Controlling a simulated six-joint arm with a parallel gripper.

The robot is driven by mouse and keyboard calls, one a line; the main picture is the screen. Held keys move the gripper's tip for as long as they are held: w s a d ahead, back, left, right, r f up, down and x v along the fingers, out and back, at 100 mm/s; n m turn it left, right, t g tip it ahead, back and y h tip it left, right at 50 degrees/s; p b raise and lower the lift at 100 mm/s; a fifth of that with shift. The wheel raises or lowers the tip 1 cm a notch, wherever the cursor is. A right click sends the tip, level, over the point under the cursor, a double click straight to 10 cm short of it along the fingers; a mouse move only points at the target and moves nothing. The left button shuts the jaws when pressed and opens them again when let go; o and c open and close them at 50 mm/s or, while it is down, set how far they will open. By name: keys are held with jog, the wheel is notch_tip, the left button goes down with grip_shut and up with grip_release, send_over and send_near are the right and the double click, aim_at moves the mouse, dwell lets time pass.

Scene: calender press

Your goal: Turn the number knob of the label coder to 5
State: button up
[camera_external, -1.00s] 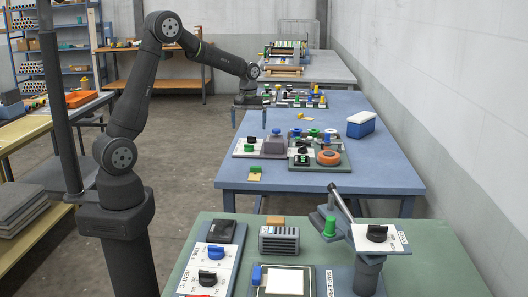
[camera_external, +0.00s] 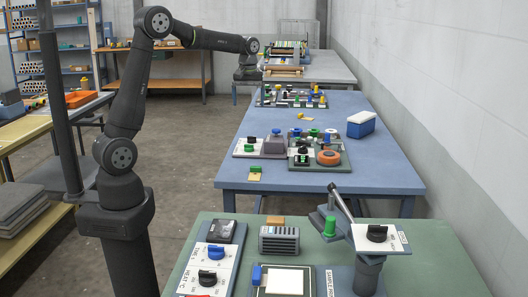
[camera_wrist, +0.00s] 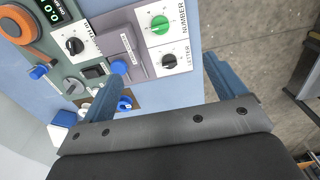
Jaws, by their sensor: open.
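The label coder has a white panel (camera_external: 243,149) and a grey body (camera_wrist: 124,57) with a blue knob (camera_wrist: 118,66). The green knob also shows in the external view (camera_external: 249,149). Its setting is too small to read. My gripper (camera_wrist: 161,70) is open and empty, its blue fingers wide apart, clear of the number knob. In the external view my gripper (camera_external: 248,74) hangs well above, beyond the coder.
Right of the coder stands a green-grey device with an orange ring (camera_external: 328,157) and a black knob (camera_wrist: 75,46). A blue-white box (camera_external: 361,124) is at the blue table's right. A tray of coloured parts (camera_external: 291,96) lies at the far end.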

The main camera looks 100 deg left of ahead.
aim_at(249, 147)
jog(key=shift+f, duration=0.3)
jog(key=c, duration=0.5)
notch_tip(249, 147, down, 18)
jog(key=shift+r, duration=0.25)
jog(key=shift+c, duration=0.2)
jog(key=c, duration=1)
